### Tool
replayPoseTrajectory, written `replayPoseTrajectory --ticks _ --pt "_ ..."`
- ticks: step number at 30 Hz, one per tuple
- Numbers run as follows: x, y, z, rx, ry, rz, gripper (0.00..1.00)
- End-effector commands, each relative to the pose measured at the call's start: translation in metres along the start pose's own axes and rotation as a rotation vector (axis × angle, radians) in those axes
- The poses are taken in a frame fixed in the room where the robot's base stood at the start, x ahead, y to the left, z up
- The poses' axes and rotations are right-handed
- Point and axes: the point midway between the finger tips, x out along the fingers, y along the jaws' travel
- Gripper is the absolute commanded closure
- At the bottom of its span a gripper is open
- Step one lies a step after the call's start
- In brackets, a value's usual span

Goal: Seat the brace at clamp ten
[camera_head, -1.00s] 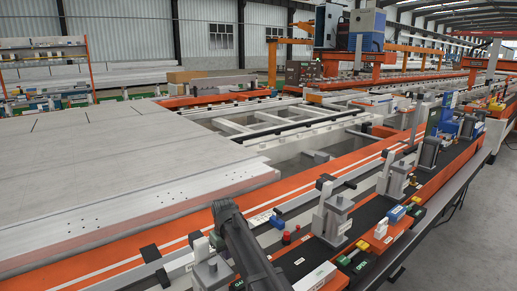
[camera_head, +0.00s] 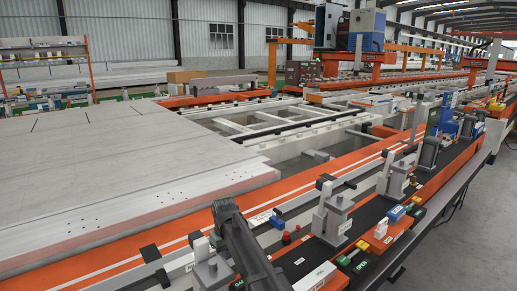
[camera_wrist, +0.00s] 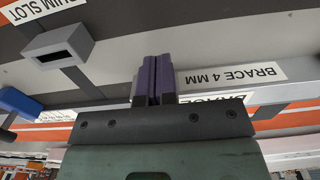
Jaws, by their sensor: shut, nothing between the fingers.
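In the wrist view my gripper (camera_wrist: 152,82) is shut, its two purple fingers together with nothing between them. Its fingertips are beside an upside-down label (camera_wrist: 232,76) reading "BRACE 4 MM". I cannot make out the brace itself in either view. In the head view a row of grey clamps (camera_head: 335,218) stands along the black and orange rail on the right. I cannot read which one is clamp ten. My gripper cannot be made out in the head view.
In the wrist view a grey block with a dark slot (camera_wrist: 60,52) stands left of the fingers, and a blue part (camera_wrist: 18,102) is at the left edge. In the head view a pale panel (camera_head: 110,170) lies left. A red block (camera_head: 381,236) and small coloured parts sit along the rail.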

Motion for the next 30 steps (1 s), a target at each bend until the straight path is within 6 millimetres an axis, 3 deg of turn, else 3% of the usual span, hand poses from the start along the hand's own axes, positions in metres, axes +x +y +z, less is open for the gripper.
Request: replayPoseTrajectory --ticks 30 --pt "0.000 0.000 -0.019 0.000 0.000 0.000 1.00"
